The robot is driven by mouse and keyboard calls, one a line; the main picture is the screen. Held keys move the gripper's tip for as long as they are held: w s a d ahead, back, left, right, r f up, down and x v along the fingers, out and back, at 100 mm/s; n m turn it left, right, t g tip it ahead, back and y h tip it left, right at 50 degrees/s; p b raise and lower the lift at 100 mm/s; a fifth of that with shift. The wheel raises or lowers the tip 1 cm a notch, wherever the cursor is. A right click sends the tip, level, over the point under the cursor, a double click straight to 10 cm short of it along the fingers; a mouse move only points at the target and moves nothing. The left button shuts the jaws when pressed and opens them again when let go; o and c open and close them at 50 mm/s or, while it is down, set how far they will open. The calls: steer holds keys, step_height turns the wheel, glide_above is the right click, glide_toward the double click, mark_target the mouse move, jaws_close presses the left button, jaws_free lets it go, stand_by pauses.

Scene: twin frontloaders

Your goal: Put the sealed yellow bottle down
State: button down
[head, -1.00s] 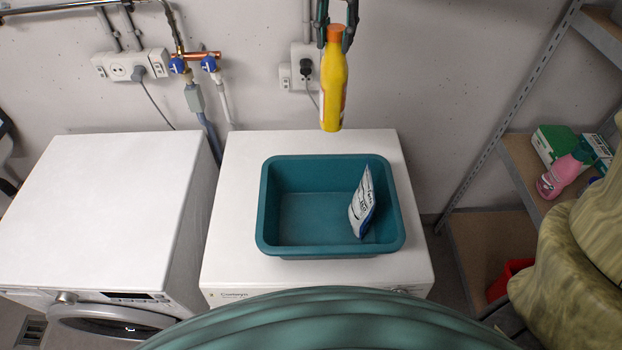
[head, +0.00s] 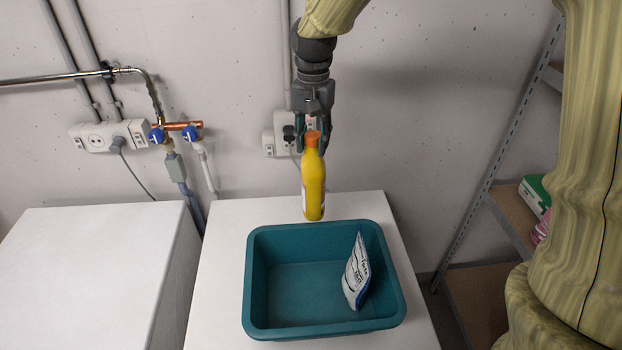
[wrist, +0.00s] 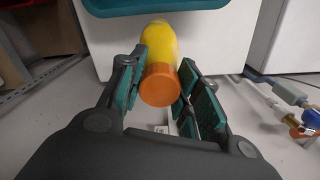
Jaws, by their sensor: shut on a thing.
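The yellow bottle (head: 313,188) hangs upright from my gripper (head: 313,140), with its orange cap at the top and closed. My gripper is shut on the bottle around its cap end. In the head view the bottle appears just above the back rim of the teal tub (head: 262,330). Its base looks clear of any surface. In the wrist view the orange cap (wrist: 160,84) sits between the finger pads, and the yellow body (wrist: 160,42) points away toward the tub's edge.
The tub stands on a white machine (head: 215,300) and holds a white and blue packet (head: 356,272) leaning at its right side. A second white machine (head: 90,270) stands to the left. Wall sockets and pipes are behind. A metal shelf rack (head: 490,190) is on the right.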

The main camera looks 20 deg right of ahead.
mark_target(312, 176)
steer(key=shift+f+p, duration=1.3)
steer(key=shift+f, duration=4.35)
steer(key=c, duration=1)
jaws_free()
